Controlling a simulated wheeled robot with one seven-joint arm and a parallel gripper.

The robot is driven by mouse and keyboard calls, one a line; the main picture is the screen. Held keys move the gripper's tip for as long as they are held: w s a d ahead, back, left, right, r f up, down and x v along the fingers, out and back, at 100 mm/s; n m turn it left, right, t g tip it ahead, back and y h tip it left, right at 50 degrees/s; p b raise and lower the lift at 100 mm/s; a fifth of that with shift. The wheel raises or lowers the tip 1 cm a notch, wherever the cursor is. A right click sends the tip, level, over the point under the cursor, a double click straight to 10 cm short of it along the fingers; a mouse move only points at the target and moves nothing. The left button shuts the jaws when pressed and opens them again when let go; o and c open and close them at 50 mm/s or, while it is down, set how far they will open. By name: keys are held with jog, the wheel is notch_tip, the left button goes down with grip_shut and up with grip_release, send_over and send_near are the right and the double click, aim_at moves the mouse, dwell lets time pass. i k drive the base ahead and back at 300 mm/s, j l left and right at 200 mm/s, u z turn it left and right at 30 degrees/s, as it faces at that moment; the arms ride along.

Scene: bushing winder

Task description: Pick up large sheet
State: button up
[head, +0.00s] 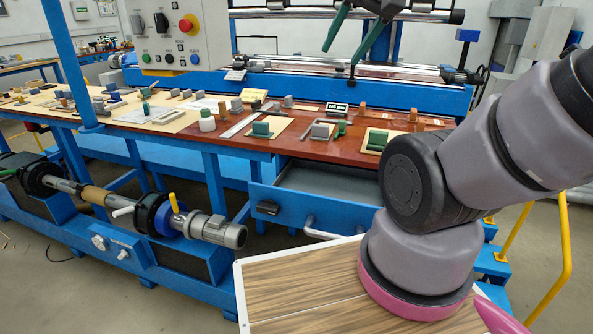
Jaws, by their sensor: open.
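Several pale cream sheets lie flat on the long workbench (225,143), many with small blocks on them. A wide one (176,125) lies left of the middle and another lies farther left (38,107). Smaller ones lie under a green block (261,129) and a grey block (320,130). I cannot tell which is the large sheet. My gripper (342,56) shows only as two dark green fingers at the top, spread apart and empty. It is nearer the top edge than the sheets; its upper part is out of view.
A blue drawer (290,213) under the bench stands partly open. A control box (165,35) with a red button stands at the upper left. A blue post (68,65) rises at the left. A yellow rail (562,250) stands at the right.

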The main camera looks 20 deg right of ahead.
aim_at(272, 127)
jog(key=i+j+z, duration=0.2)
jog(key=j, duration=0.2)
jog(key=i+j+z, duration=0.2)
jog(key=j, duration=0.2)
jog(key=i+j+z, duration=0.15)
jog(key=j, duration=0.25)
jog(key=i+j+z, duration=0.2)
jog(key=j, duration=0.25)
jog(key=j+z, duration=0.2)
jog(key=j, duration=0.25)
jog(key=j+z, duration=0.2)
jog(key=j, duration=0.25)
jog(key=i, duration=0.05)
